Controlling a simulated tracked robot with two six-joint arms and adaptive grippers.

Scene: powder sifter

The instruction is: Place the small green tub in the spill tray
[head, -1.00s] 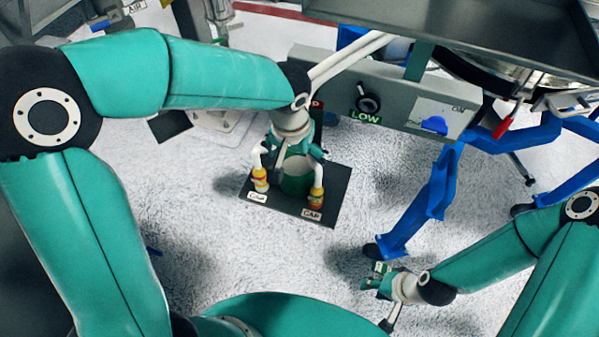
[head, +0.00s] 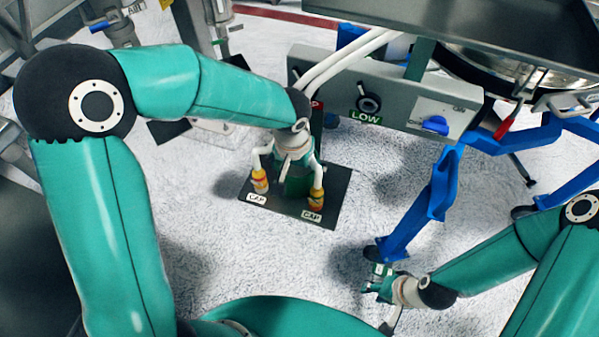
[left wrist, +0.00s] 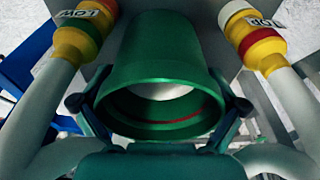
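The small green tub (head: 297,186) stands on a dark plate and is mostly hidden under my left gripper (head: 294,165) in the head view. In the left wrist view the tub (left wrist: 160,60) fills the middle, its round mouth towards the camera and a pale area inside. My left gripper's fingers (left wrist: 160,104) lie along both sides of the tub, very close to its wall; I cannot tell whether they press on it. My right gripper (head: 376,282) is low over the pale floor, away from the tub; its opening is unclear. I cannot tell for sure which surface is the spill tray.
Pale pipes with yellow-and-red ends (head: 260,182) flank the tub on the dark plate (head: 331,188). A grey control box (head: 395,91) stands behind, with a blue frame (head: 428,204) to its right. A grey, tray-like metal surface (head: 480,20) overhangs the upper right.

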